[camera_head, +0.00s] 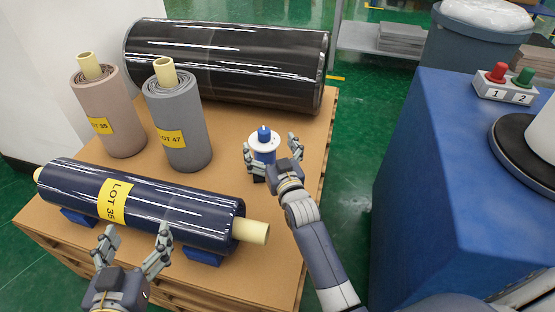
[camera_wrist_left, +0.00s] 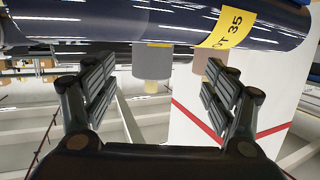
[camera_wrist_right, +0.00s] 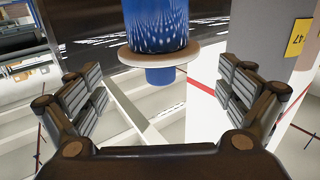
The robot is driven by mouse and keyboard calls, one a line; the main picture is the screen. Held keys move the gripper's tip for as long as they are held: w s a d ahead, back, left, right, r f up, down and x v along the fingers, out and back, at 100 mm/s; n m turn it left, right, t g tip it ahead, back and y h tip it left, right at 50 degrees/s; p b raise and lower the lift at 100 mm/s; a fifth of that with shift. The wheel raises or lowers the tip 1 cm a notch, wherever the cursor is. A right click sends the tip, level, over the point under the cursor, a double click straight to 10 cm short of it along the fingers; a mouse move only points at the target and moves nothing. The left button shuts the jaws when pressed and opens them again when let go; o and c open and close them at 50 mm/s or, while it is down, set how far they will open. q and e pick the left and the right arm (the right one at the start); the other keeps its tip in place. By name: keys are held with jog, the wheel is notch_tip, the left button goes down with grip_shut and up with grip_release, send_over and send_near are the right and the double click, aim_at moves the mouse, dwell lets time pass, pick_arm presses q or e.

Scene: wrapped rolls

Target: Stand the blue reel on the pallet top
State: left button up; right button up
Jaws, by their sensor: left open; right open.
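The blue reel (camera_head: 265,154), with a white flange and a blue core end on top, appears upright over the right part of the pallet top (camera_head: 262,206). Its base is hidden in the head view. In the right wrist view the blue reel (camera_wrist_right: 157,22) shows inverted, with gaps between it and the fingers. My right gripper (camera_head: 272,142) is open, one finger on each side of the reel. My left gripper (camera_head: 138,231) is open and empty in front of the navy wrapped roll (camera_head: 160,205).
The navy roll lies on blue chocks. Pink-beige (camera_head: 108,115) and grey (camera_head: 180,130) rolls stand behind it. A large black roll (camera_head: 225,62) lies at the back. A blue machine (camera_head: 425,150) with a button box (camera_head: 505,88) stands right, across a green floor gap.

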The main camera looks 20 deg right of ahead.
pick_arm(q)
jog(key=s+a+f+g+y+p, duration=0.1)
jog(key=s+a+f+g, duration=0.1)
jog(key=s+f+g, duration=0.3)
notch_tip(320, 180, down, 3)
jog(key=shift+a+r+y, duration=0.15)
jog(key=shift+a+y, duration=0.1)
jog(key=shift+y, duration=0.05)
pick_arm(e)
jog(key=s, duration=0.7)
jog(key=shift+s, duration=0.3)
